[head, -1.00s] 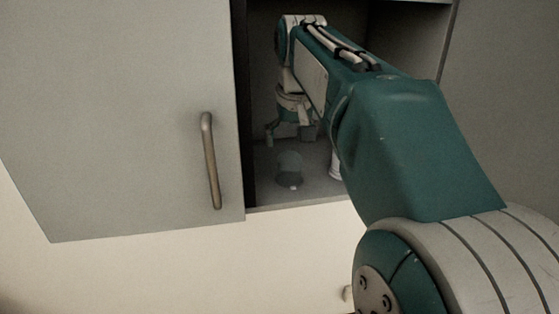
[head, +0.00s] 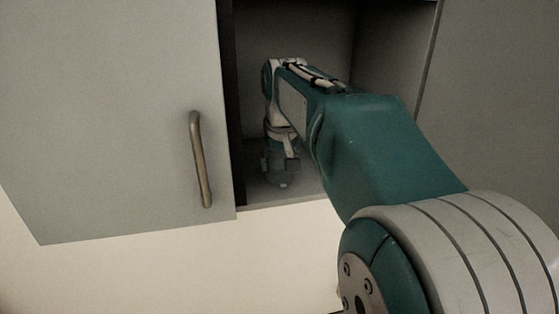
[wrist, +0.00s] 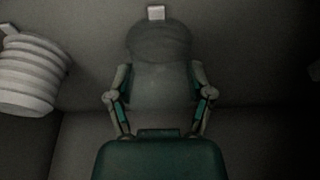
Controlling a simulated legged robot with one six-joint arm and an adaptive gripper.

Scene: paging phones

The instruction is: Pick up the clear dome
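The clear dome (head: 283,181) stands on the floor of the open cabinet, faint and grey, partly hidden by my gripper (head: 280,168). In the wrist view the dome (wrist: 160,62) is a see-through rounded shape between the two fingers of my gripper (wrist: 159,75). The fingers are spread to about the dome's width, one on each side. I cannot tell whether they touch it.
A white ribbed object (wrist: 28,75) stands to the left in the wrist view. A small white piece (wrist: 156,12) lies just beyond the dome. The cabinet door (head: 120,110) with its handle (head: 200,160) is at the left; the cabinet's right wall (head: 395,55) is near my arm.

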